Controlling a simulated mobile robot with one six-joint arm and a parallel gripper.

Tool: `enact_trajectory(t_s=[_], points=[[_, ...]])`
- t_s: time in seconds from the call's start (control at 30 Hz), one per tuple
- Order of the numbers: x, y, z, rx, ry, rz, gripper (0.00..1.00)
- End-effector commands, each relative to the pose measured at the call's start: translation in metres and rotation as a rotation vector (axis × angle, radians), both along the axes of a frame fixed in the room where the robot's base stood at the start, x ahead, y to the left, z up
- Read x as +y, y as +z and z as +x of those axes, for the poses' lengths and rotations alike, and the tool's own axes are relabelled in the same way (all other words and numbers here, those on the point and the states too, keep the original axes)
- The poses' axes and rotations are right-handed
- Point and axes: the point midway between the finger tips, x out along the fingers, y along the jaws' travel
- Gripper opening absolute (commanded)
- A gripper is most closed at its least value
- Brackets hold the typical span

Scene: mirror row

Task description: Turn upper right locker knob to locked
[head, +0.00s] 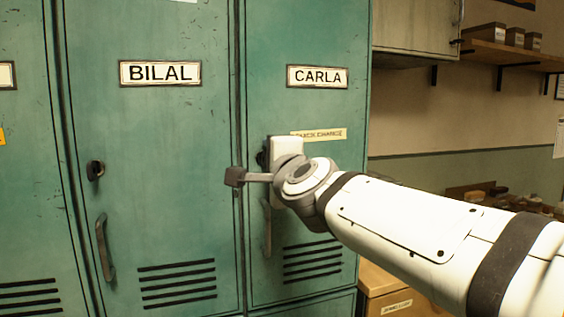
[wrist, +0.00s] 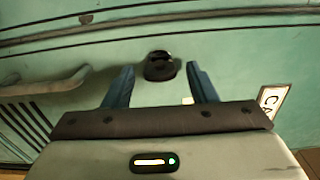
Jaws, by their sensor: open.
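The upper right locker (head: 305,30) is a green door labelled CARLA. Its dark knob (wrist: 160,68) shows in the wrist view, jutting from the door just beyond my fingertips. My gripper (wrist: 160,75) is open, with one blue finger on each side of the knob in the picture. Clear gaps show between the fingers and the knob, and I see no contact. Whether the tips reach past the knob's front is hard to tell. In the head view my wrist and gripper cover the knob, so its turn position does not show there.
The CARLA label (head: 317,77) and a partly covered cream strip (head: 325,134) are on the door. Its handle (head: 267,238) hangs below my wrist. The BILAL locker (head: 160,35) with its own knob (head: 95,170) is left. A wall cabinet (head: 415,30) and shelf (head: 510,53) are right.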

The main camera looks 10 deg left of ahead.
Motion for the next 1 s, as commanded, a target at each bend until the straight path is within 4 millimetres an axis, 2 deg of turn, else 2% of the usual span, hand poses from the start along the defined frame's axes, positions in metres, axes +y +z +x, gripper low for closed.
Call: enact_trajectory(t_s=[0.17,0.53,0.7,1.0], points=[[-0.008,0.002,-0.014,-0.002,0.001,0.001,0.52],[-0.037,0.002,-0.058,0.000,-0.001,0.001,0.52],[-0.041,0.000,-0.064,0.000,-0.001,0.000,0.52],[-0.041,-0.001,-0.064,0.000,0.000,-0.007,0.52]])
